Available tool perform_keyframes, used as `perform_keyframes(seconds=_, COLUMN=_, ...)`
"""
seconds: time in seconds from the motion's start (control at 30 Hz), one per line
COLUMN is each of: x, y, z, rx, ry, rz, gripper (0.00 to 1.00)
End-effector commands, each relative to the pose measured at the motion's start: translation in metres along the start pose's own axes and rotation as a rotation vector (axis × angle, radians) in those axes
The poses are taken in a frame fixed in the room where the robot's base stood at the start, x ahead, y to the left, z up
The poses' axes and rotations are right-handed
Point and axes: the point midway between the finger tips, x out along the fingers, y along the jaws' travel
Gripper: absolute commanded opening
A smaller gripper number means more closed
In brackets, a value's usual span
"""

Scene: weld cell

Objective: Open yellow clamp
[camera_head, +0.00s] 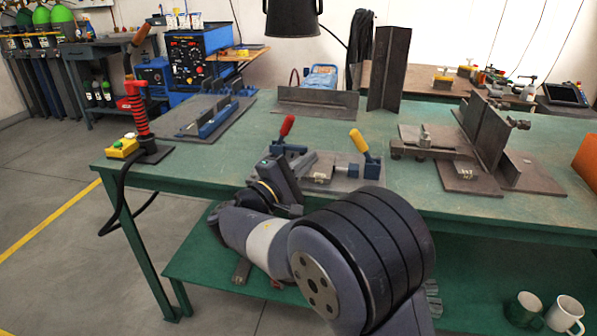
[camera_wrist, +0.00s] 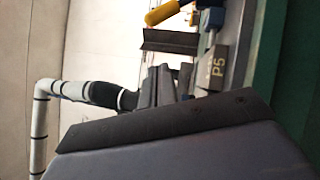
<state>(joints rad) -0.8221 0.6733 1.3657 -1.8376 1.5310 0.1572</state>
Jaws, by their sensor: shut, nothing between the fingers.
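The yellow clamp (camera_head: 366,157) stands on a fixture plate at the table's front edge, its yellow-tipped handle raised and tilted left, with a blue lower part. The yellow handle (camera_wrist: 166,12) also shows at the top of the wrist view. My gripper (camera_wrist: 163,82) is shut and empty in the wrist view. It is apart from the yellow handle, with a dark angled plate (camera_wrist: 170,42) showing between them. In the head view my wrist is left of the yellow clamp, and my fingertips are hard to make out. The clamp's jaw end is not clear.
A red-handled clamp (camera_head: 285,131) stands left of the yellow one, close to my wrist. A block marked P5 (camera_wrist: 216,72) is right of my fingers in the wrist view. A fixture with upright plates (camera_head: 487,135) stands to the right. The green table (camera_head: 225,155) has bare room at left.

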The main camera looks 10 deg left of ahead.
Motion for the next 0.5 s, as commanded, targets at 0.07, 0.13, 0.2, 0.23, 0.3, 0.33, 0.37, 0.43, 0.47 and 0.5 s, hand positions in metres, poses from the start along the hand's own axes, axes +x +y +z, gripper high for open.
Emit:
perform_keyframes(seconds=0.07, x=0.019, y=-0.002, z=0.000, rx=0.001, ry=-0.004, rz=-0.001, gripper=0.00)
perform_keyframes(seconds=0.13, x=0.034, y=-0.002, z=0.000, rx=0.001, ry=-0.004, rz=-0.001, gripper=0.00)
perform_keyframes(seconds=0.2, x=0.048, y=-0.002, z=0.000, rx=0.001, ry=-0.004, rz=-0.002, gripper=0.00)
perform_keyframes(seconds=0.23, x=0.052, y=-0.002, z=0.002, rx=0.000, ry=-0.004, rz=-0.001, gripper=0.00)
perform_keyframes(seconds=0.3, x=0.059, y=-0.002, z=0.012, rx=0.001, ry=-0.003, rz=-0.001, gripper=0.00)
perform_keyframes(seconds=0.33, x=0.062, y=-0.002, z=0.015, rx=0.001, ry=-0.002, rz=0.000, gripper=0.00)
perform_keyframes(seconds=0.37, x=0.065, y=-0.002, z=0.018, rx=0.000, ry=-0.002, rz=0.000, gripper=0.00)
perform_keyframes(seconds=0.43, x=0.070, y=-0.001, z=0.022, rx=0.000, ry=-0.002, rz=-0.001, gripper=0.00)
perform_keyframes(seconds=0.47, x=0.071, y=-0.001, z=0.024, rx=0.000, ry=-0.001, rz=-0.001, gripper=0.00)
perform_keyframes(seconds=0.5, x=0.073, y=-0.001, z=0.025, rx=0.000, ry=0.000, rz=-0.001, gripper=0.00)
